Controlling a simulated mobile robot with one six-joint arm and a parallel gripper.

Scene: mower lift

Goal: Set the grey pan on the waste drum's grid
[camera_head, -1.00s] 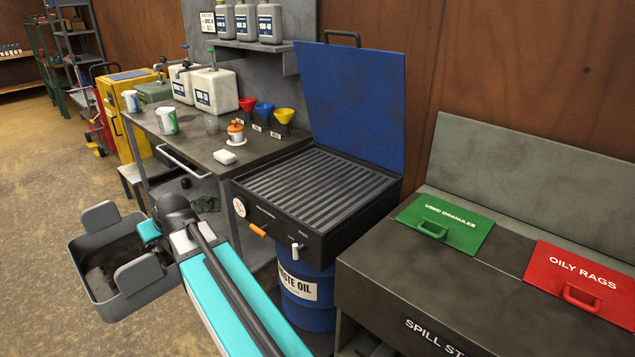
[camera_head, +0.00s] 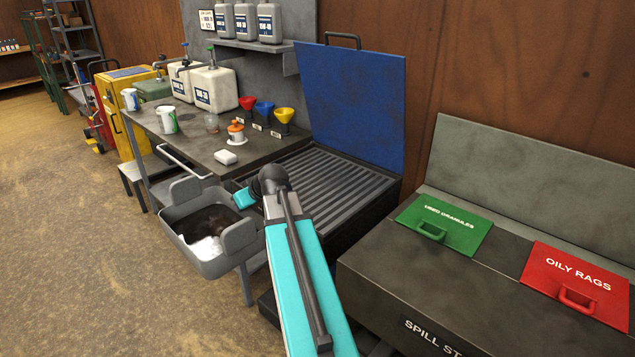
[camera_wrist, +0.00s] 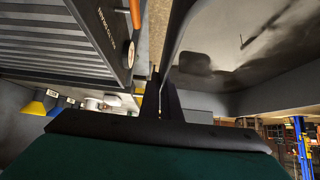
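The grey pan (camera_head: 200,268) hangs in the air left of the waste drum's grid (camera_head: 318,188) in the head view, its inside dark with a bright white sheen. It has two raised tabs on its rim. My gripper (camera_head: 244,198) is at the pan's side nearest the drum and appears shut on the pan's wall; the arm partly hides the fingers. In the wrist view the pan (camera_wrist: 240,50) fills the upper right, beside my gripper (camera_wrist: 165,95). The grid (camera_wrist: 45,45) shows there at upper left, bare and apart from the pan.
The drum's blue lid (camera_head: 355,105) stands open behind the grid. A workbench (camera_head: 200,148) with jugs, funnels and a white block (camera_head: 225,157) adjoins it on the left. A spill station (camera_head: 400,260) stands right. The floor at left is clear.

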